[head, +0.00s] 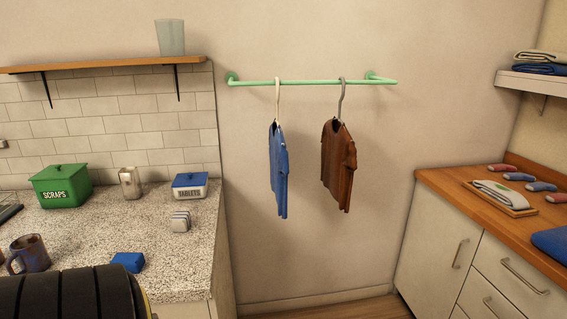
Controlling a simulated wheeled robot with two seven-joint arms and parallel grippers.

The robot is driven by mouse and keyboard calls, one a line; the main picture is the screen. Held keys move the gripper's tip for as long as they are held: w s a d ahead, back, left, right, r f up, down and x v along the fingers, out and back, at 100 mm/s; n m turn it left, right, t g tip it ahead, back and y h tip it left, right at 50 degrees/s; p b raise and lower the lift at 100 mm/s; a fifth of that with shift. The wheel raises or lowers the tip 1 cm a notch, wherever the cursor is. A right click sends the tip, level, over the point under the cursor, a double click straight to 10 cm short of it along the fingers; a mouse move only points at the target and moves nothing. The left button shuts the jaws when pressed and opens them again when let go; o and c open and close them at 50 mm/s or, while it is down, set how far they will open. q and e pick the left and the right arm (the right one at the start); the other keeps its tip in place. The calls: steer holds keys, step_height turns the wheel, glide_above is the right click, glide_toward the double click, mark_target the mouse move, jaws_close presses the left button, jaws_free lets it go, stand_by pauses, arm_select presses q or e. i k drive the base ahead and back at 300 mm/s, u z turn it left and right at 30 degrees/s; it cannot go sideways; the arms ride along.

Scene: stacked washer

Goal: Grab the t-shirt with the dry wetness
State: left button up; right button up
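Two t-shirts hang side by side from a green wall rail (310,83). The blue t-shirt (279,170) is on a pale hanger (277,98) at the left. The brown t-shirt (338,165) is on a grey hanger (342,97) at the right, with a gap between them. Both are seen partly edge-on and hang clear of the floor. I cannot tell from their look which one is dry. Neither of my grippers shows in the head view.
A speckled counter (120,230) at left holds a green scraps box (61,186), tablets box (190,186), mug (29,254) and blue block (128,262). A wooden counter (450,188) with cabinets stands right. Floor (340,308) shows between the counters.

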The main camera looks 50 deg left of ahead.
mark_target(278, 154)
steer(key=u, duration=2.15)
steer(key=k, duration=0.95)
steer(key=z, duration=0.8)
steer(key=i, duration=1.3)
steer(key=u, duration=0.75)
steer(key=i, duration=0.85)
steer(key=u, duration=1)
